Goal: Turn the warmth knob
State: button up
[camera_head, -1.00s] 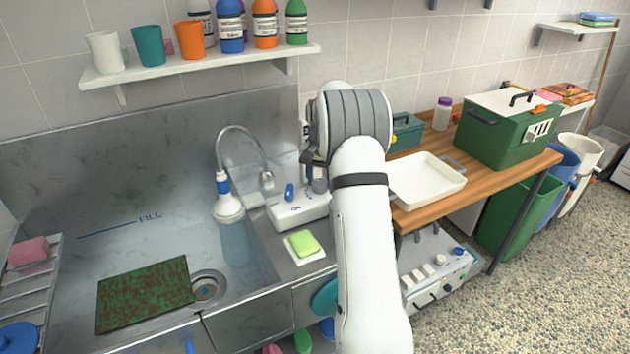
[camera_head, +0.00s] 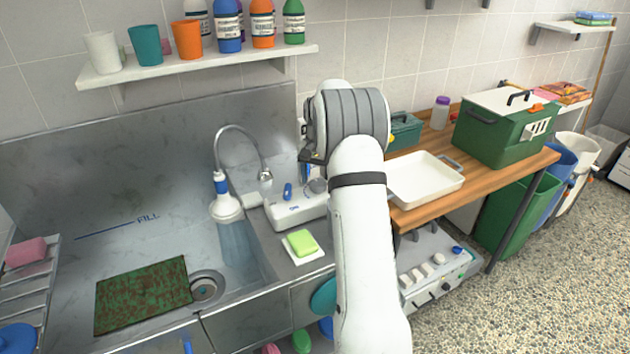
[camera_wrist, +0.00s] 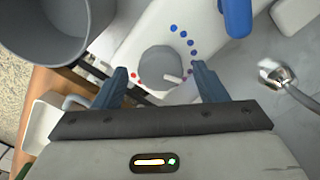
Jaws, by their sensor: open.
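The warmth knob (camera_wrist: 160,63) is a round grey dial with a short pale pointer, on a white panel with an arc of blue dots and a few red dots. In the wrist view my gripper (camera_wrist: 161,75) is open, one blue-grey finger on each side of the knob. I cannot tell whether either finger touches it. In the head view the knob (camera_head: 317,186) shows at the right of the white tap box (camera_head: 297,213). There my gripper is mostly hidden behind my arm.
A blue lever (camera_head: 288,191) stands left of the knob. The curved tap (camera_head: 240,135) is further left. A green sponge (camera_head: 302,242) lies in front of the box. A white tray (camera_head: 427,180) sits on the wooden counter at the right. A grey round vessel (camera_wrist: 55,25) is close in the wrist view.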

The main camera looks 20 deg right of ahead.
aim_at(318, 182)
notch_tip(318, 182, up, 7)
jog(key=shift+r+b, duration=0.1)
jog(key=shift+b, duration=0.2)
dwell(0.4)
jog(key=shift+s+a+r, duration=0.15)
jog(key=shift+a+r, duration=0.05)
jog(key=s+a+r+n+t, duration=0.1)
jog(key=s+a+r+n, duration=0.1)
jog(key=s+a+r, duration=0.4)
jog(key=s+a+r+n+t, duration=0.1)
jog(key=s+a+r+n, duration=0.1)
jog(key=s+a, duration=0.65)
jog(key=s+a+f+n, duration=0.2)
jog(key=s, duration=0.8)
jog(key=s+a+f+n+t, duration=0.1)
jog(key=s+a+f+n, duration=0.1)
jog(key=s, duration=0.8)
jog(key=shift+s+a+f+n, duration=0.3)
jog(key=shift+s+a+f, duration=0.1)
jog(key=shift+a+f, duration=0.3)
